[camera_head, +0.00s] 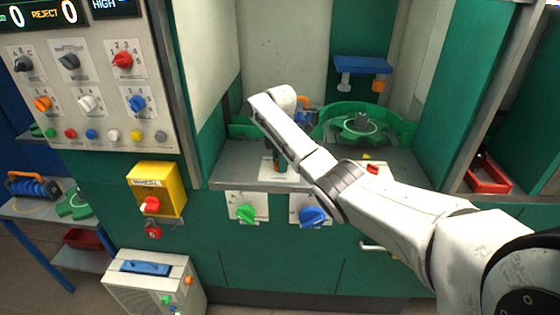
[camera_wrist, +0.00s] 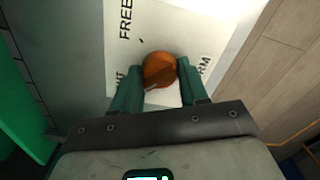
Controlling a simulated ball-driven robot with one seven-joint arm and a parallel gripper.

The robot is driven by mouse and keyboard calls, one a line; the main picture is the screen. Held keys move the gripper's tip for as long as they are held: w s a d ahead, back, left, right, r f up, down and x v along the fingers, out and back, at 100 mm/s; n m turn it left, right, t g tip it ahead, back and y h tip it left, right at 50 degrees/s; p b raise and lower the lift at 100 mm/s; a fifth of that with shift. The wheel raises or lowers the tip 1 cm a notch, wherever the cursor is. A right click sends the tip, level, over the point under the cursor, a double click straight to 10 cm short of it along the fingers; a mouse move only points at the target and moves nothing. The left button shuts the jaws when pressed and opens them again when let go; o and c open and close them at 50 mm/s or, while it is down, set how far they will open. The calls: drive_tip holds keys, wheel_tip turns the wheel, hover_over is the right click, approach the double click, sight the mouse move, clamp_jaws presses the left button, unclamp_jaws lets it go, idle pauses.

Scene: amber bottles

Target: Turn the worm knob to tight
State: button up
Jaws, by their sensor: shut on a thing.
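The worm knob (camera_wrist: 159,69) is a round orange knob on a white label plate (camera_wrist: 185,30) in the wrist view. The plate reads FREE at the upper left, letters ending in HT at the lower left and part of WORM at the right. My gripper (camera_wrist: 158,74) has its two green fingers on either side of the knob, shut on it. The knob's pointer direction is hard to make out. In the head view my gripper (camera_head: 280,168) reaches down to a white plate on the grey ledge (camera_head: 235,173); the knob is hidden there.
Below the ledge are a green knob (camera_head: 245,213) and a blue knob (camera_head: 313,217). A green star wheel (camera_head: 362,127) stands behind my arm. A yellow box (camera_head: 156,190) with a red switch and a panel of knobs (camera_head: 88,85) are at left.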

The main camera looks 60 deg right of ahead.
drive_tip(key=shift+w+r, duration=0.1)
drive_tip(key=o, duration=1)
drive_tip(key=shift+o, duration=0.2)
wheel_tip(320, 180, up, 9)
drive_tip(key=shift+r, duration=0.15)
drive_tip(key=shift+r+p, duration=0.6)
drive_tip(key=shift+r, duration=0.1)
